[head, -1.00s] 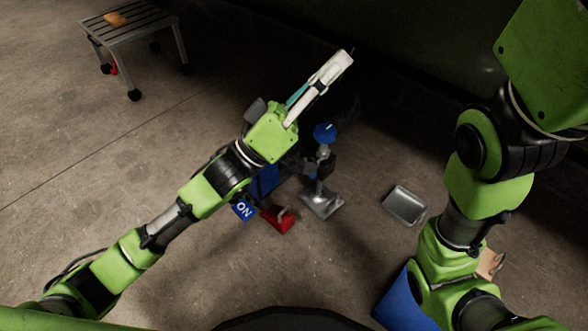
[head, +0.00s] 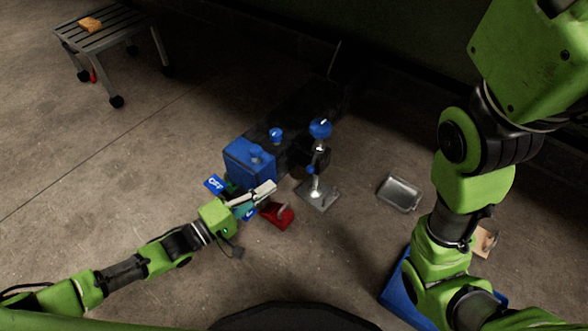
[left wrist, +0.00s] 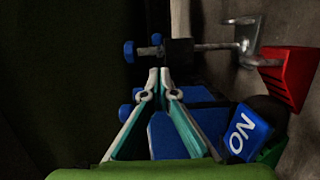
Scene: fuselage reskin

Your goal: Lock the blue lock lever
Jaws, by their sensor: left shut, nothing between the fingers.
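A blue box (head: 238,165) with blue knobs stands on the floor in the middle of the head view. To its right a metal post on a flat foot (head: 316,198) carries a blue round knob (head: 320,128). I cannot tell which blue part is the lock lever. My left gripper (head: 273,186) is shut and empty, just in front of the box. In the left wrist view its fingertips (left wrist: 160,72) meet below a blue-ended bar with a black block (left wrist: 179,51). Contact is unclear. My right gripper is out of view.
A blue OFF plate (head: 214,184) lies left of the box; a blue ON plate (left wrist: 249,133) shows in the left wrist view. A red block (head: 277,215) sits beside the gripper. A metal tray (head: 400,194) lies right. A slatted stool (head: 105,30) stands far left.

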